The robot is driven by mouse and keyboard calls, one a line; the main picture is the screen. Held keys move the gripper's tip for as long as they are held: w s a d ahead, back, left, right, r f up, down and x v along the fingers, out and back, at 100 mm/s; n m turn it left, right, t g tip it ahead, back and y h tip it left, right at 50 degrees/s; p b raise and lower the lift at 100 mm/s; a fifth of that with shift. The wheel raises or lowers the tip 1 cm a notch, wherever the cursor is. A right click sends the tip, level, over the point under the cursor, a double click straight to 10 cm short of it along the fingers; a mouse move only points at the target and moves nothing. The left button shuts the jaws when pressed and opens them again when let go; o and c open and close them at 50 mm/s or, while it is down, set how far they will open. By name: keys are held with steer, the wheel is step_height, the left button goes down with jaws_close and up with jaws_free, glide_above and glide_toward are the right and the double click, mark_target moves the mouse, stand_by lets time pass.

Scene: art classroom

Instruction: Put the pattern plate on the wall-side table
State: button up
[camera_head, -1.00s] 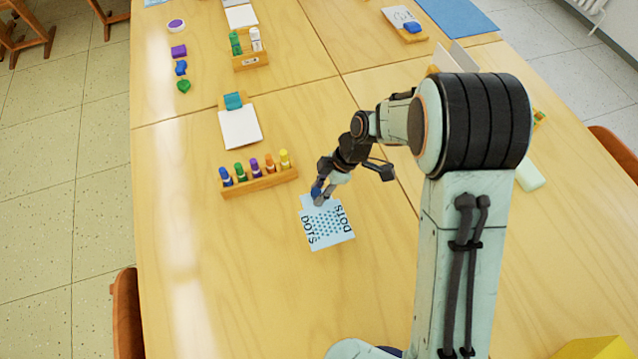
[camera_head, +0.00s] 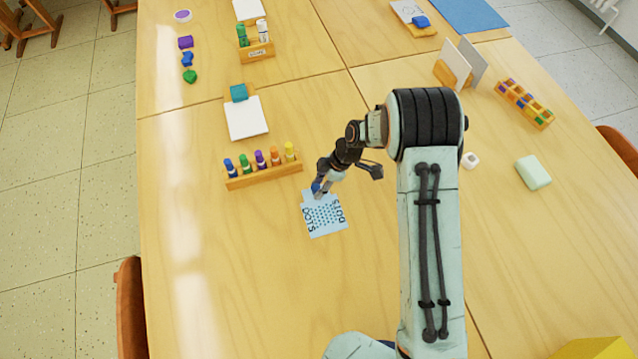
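The pattern plate (camera_head: 325,215) is a light blue square marked DOTS, with a dot pattern in its middle and a tab at its far edge. It is over the left near tabletop (camera_head: 230,270), just below the marker rack. My gripper (camera_head: 319,189) is at the plate's far edge, by the tab, with its fingertips pointing down. The fingertips are small here; I cannot tell whether they are closed on the tab or whether the plate is lifted. The right tabletop (camera_head: 560,235), on the side of the wall and radiator (camera_head: 603,8), lies past a seam.
A marker rack (camera_head: 263,174) stands close to my gripper. A white pad (camera_head: 246,118) lies behind it. The right tabletop holds upright boards (camera_head: 453,65), a wooden rack (camera_head: 524,103), a pale green block (camera_head: 533,172) and a small white item (camera_head: 470,160).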

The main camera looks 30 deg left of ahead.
steer(key=o, duration=0.3)
steer(key=w+d+r+m+t, duration=0.15)
steer(key=d+r, duration=0.25)
steer(key=r, duration=0.4)
steer(key=d+r+m+g, duration=0.1)
steer(key=d+r+m, duration=0.3)
steer(key=r, duration=0.5)
steer(key=s+d+r+m+t+h, duration=0.2)
steer(key=s+d+r+m, duration=0.35)
steer(key=d, duration=0.35)
steer(key=s+d+r+m, duration=0.1)
steer(key=s+d+m, duration=0.3)
steer(key=s+m, duration=0.2)
steer(key=s+d+r+m+h, duration=0.1)
steer(key=s+d+m, duration=0.4)
steer(key=s+m, duration=0.2)
steer(key=shift+s, duration=0.5)
steer(key=shift+d, duration=0.1)
